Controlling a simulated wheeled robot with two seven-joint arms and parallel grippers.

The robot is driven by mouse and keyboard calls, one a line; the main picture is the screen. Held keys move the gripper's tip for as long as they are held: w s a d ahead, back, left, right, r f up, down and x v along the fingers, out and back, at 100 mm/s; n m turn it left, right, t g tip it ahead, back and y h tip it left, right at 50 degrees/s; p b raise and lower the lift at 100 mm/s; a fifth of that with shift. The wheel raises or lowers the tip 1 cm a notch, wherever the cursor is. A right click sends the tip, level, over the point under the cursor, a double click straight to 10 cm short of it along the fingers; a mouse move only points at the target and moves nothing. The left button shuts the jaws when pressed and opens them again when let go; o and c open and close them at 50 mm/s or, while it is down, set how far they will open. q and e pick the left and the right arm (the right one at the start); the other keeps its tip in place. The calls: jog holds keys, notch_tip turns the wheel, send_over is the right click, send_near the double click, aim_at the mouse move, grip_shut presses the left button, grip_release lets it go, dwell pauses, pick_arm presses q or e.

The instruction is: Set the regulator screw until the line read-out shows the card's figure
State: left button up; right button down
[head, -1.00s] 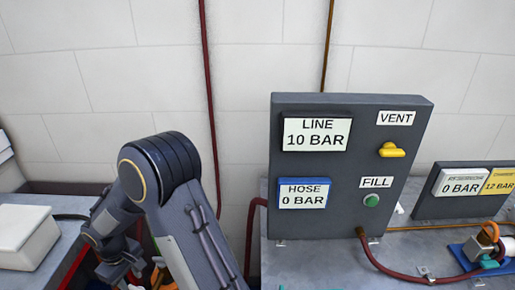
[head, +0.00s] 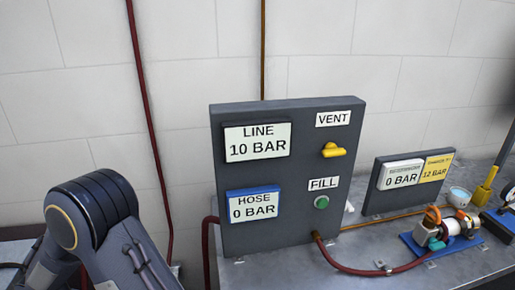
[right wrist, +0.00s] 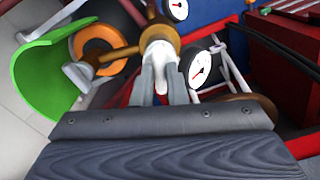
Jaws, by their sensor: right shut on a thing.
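The LINE read-out (head: 257,142) on the dark panel shows 10 BAR. The yellow card (head: 436,168) on the smaller board at right reads 12 BAR; its small top line is blurred. In the right wrist view, my right gripper (right wrist: 156,75) is shut on a brass-coloured fitting with a crossbar (right wrist: 130,52), which looks like the regulator screw. The fingers hide part of it. Two white dial gauges (right wrist: 200,68) sit just beyond the fingers. My left gripper is not in view.
The panel also has a HOSE read-out (head: 254,205) at 0 BAR, a yellow VENT handle (head: 332,151) and a green FILL button (head: 321,202). A white read-out (head: 401,174) shows 0 BAR.

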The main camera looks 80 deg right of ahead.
jog(key=m, duration=0.4)
jog(key=shift+m, duration=0.3)
jog(key=m, duration=0.2)
jog(key=shift+m+p, duration=0.4)
jog(key=c, duration=1.9)
grip_release()
jog(key=shift+m, duration=0.3)
jog(key=o, duration=0.6)
jog(key=shift+r+p, duration=2.85)
jog(key=shift+r, duration=0.7)
